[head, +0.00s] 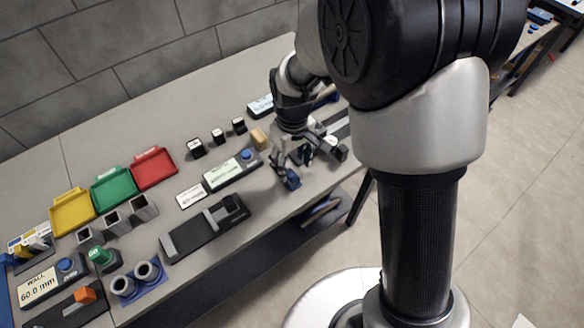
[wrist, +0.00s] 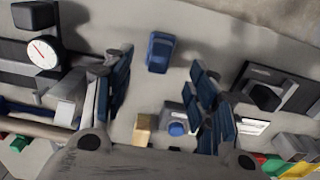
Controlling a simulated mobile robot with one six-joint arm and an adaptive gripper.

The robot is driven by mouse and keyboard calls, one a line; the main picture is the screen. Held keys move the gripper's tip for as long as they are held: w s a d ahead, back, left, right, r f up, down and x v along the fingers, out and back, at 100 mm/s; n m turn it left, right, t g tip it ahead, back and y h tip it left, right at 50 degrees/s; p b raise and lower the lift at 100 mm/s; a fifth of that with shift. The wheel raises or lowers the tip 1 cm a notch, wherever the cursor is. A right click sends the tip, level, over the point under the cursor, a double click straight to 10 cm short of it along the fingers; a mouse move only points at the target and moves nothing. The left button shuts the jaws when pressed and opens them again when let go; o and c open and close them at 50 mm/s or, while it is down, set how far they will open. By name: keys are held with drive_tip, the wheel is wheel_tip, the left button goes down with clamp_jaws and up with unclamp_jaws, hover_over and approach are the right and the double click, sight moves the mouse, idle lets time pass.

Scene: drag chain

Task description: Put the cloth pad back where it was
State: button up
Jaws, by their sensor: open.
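A small dark-blue block-like piece, which looks like the cloth pad (wrist: 160,52), lies on the grey table between my finger lines in the wrist view, towards the table's front edge. In the head view it appears as a blue patch (head: 291,180) just below my gripper (head: 303,160), partly hard to separate from my fingers. In the wrist view my gripper (wrist: 160,82) is open, with blue-faced fingers on either side and nothing between them. A tan block (wrist: 143,128) stands behind, next to a blue-knobbed display unit (wrist: 177,129); the tan block also shows in the head view (head: 259,137).
A dial gauge (wrist: 42,53) stands to one side of my gripper. A black slide fixture (head: 205,228) lies along the front edge. Yellow, green and red trays (head: 153,168) and several small black blocks stand farther left. Bare table lies behind the trays.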

sight(293, 176)
drive_tip(key=s+d+r+m+t, duration=0.1)
drive_tip(key=s+d+r, duration=0.2)
drive_tip(key=r, duration=0.3)
drive_tip(key=s+d+r+m+p, duration=0.1)
drive_tip(key=s+d+r, duration=0.1)
drive_tip(key=r, duration=0.4)
drive_tip(key=s+d+r+m+t, duration=0.1)
drive_tip(key=s+d+r, duration=0.2)
drive_tip(key=r, duration=0.4)
drive_tip(key=s+d+r+m+t, duration=0.1)
drive_tip(key=s+d+m, duration=0.1)
drive_tip(key=s, duration=0.3)
drive_tip(key=s+d+r+m+t, duration=0.1)
drive_tip(key=s+d+r, duration=0.1)
drive_tip(key=s, duration=0.4)
drive_tip(key=shift+s+d+r+m, duration=0.25)
drive_tip(key=shift+s+m, duration=0.05)
drive_tip(key=shift+m, duration=0.1)
drive_tip(key=shift+c, duration=0.4)
